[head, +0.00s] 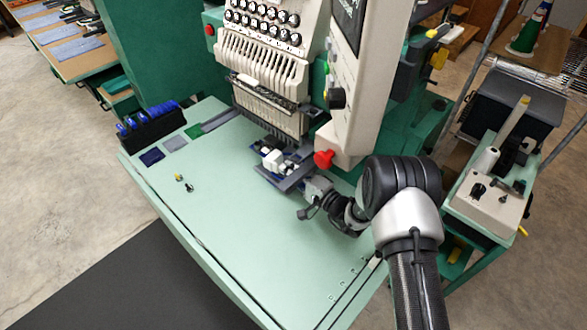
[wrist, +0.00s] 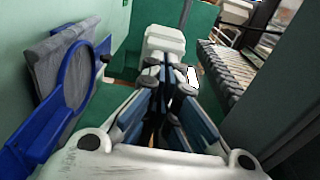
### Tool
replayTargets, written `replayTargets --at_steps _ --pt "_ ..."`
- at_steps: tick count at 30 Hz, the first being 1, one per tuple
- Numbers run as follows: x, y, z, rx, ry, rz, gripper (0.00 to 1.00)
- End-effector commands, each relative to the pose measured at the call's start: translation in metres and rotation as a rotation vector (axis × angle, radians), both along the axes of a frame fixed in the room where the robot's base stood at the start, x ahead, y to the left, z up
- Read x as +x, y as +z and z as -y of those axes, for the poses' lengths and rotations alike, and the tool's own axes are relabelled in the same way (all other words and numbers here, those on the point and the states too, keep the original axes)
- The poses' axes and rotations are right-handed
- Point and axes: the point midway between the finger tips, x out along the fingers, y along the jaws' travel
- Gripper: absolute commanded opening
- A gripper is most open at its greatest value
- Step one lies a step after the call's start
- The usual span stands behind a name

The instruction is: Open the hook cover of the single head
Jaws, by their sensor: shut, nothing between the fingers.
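The single head (head: 265,65) is a cream embroidery machine head over a pale green table. My gripper (head: 282,167) is low under its needle bars, beside white and grey parts; the exact contact cannot be told from the head view. In the wrist view my gripper (wrist: 166,78) has its blue-padded fingers together, with nothing seen between them. A white block (wrist: 164,42) is just beyond the fingertips, and a small white plate (wrist: 193,77) shows to their right. I cannot make out the hook cover for certain; the fingers and the head hide part of that area.
A red knob (head: 323,159) is close above my wrist. A blue hoop (wrist: 64,112) stands left of my gripper in the wrist view. A black rack with blue items (head: 150,125) is at the table's left edge.

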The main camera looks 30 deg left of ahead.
Motion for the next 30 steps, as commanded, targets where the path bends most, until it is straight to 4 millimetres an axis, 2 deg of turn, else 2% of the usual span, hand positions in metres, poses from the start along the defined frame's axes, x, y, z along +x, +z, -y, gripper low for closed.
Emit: replayTargets --at_steps 7,21,24,30 --pt "-0.002 0.0 0.009 0.0 -0.002 -0.001 0.0" --pt "-0.032 0.001 0.095 0.0 -0.003 -0.001 0.0" --pt "-0.036 0.001 0.106 0.0 -0.002 -0.001 0.0" --pt "-0.04 0.0 0.114 0.0 0.0 0.001 0.0"
